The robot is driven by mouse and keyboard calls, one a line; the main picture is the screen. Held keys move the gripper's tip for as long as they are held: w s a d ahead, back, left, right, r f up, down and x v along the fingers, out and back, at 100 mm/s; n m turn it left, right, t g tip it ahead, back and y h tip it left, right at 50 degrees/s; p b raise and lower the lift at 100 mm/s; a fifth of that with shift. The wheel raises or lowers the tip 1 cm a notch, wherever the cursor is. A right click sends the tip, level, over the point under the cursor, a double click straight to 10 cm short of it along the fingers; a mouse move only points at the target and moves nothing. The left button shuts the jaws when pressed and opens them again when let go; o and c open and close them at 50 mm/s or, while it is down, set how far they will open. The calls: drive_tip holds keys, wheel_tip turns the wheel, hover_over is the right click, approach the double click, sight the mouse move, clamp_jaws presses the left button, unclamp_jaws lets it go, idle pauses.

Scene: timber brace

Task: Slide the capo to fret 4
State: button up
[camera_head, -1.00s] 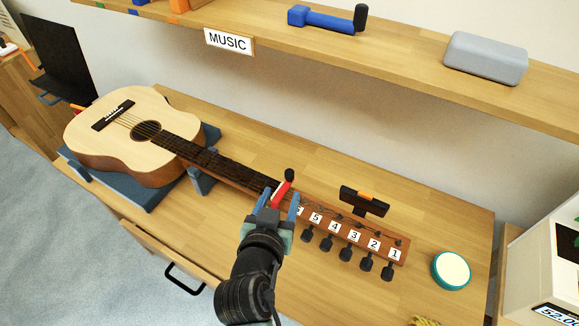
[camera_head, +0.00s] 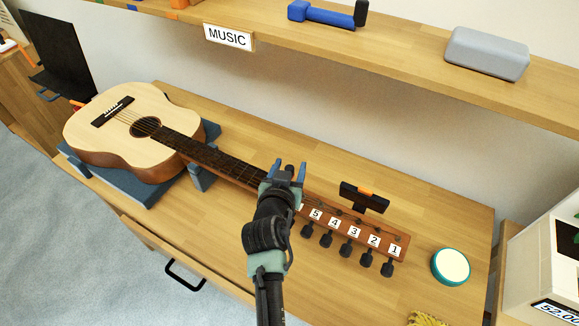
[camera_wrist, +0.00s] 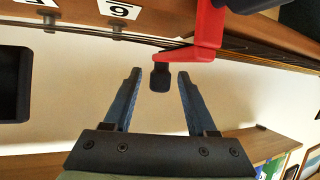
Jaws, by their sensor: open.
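The guitar (camera_head: 95,143) lies on the bench with its dark fretted neck (camera_head: 225,165) running right to a headstock with numbered labels. My gripper (camera_head: 285,170) is over the neck near the headstock end, hiding most or all of the capo in the head view. In the wrist view the capo (camera_wrist: 208,38) is red, sits across the neck, and has a black-tipped lever (camera_wrist: 160,77). My gripper's fingers (camera_wrist: 159,76) are open, one on each side of that black tip, with visible gaps. The fret count under the capo cannot be told.
A round teal-rimmed tin (camera_head: 451,267) lies to the right. A blue cradle (camera_head: 200,178) supports the guitar. A shelf (camera_head: 400,50) overhangs the back. A drawer is open at the front.

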clamp_jaws()
idle(1.4)
